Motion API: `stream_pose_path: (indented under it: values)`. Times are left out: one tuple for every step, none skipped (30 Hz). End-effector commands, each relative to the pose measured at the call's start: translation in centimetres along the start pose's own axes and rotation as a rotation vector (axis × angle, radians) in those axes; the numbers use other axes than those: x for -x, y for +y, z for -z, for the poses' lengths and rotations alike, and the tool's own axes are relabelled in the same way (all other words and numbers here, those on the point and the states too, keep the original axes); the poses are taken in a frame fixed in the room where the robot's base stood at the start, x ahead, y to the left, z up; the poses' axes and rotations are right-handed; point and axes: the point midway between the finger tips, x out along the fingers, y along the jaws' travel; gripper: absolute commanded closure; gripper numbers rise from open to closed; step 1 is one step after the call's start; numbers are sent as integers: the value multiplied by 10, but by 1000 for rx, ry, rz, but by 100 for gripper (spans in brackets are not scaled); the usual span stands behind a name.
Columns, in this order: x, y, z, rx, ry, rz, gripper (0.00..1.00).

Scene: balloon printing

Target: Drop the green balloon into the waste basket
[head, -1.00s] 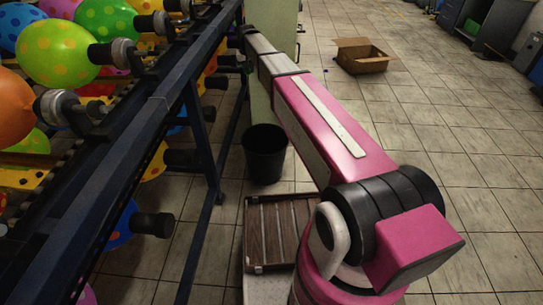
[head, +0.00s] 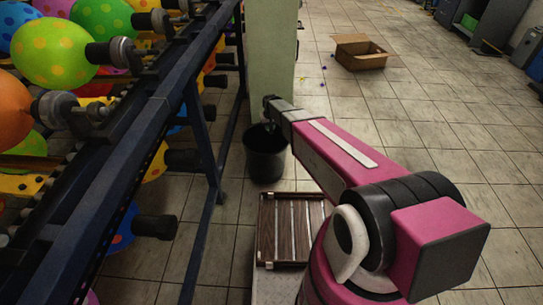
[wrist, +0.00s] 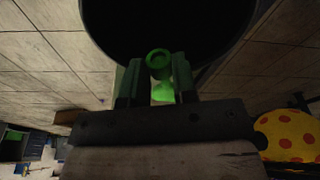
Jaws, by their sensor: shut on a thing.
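The waste basket (head: 265,160) is black and round and stands on the floor just past the front of my base. In the wrist view its dark opening (wrist: 165,22) fills the top middle. My gripper (wrist: 156,75) is shut on a green balloon (wrist: 158,60), whose round green end and a lit green patch show between the fingers. The fingers appear over or close to the basket's rim. In the head view my arm's end (head: 270,103) is above the basket, and the balloon cannot be made out there.
A dark blue rack (head: 205,130) with many coloured balloons on black nozzles runs along the left. A pale green pillar (head: 272,60) stands behind the basket. An open cardboard box (head: 362,58) is farther back; floor at right is clear.

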Motion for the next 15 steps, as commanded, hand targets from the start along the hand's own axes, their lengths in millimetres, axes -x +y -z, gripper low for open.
stream_pose_path:
  values:
    - [-9, -1, -7, 3, -3, 1, 93]
    - [-12, -2, -10, 5, -3, 1, 93]
    - [-16, -2, -12, 6, -1, 1, 93]
    - [-18, -2, -14, 7, 0, 2, 93]
    - [-20, -2, -15, 8, 0, 2, 93]
    - [-23, -3, -17, 9, 0, 2, 93]
    - [-24, -3, -18, 10, -1, 2, 93]
    - [-25, -3, -18, 10, -1, 2, 93]
    - [-27, -3, -19, 10, -1, 2, 93]
    - [-28, -3, -19, 10, -1, 2, 93]
    - [-29, -3, -19, 10, -1, 2, 93]
    - [-31, -3, -20, 10, -1, 2, 93]
    - [-33, -3, -20, 10, -1, 2, 93]
    - [-35, -3, -20, 10, -1, 2, 93]
    - [-38, -3, -20, 10, -1, 2, 93]
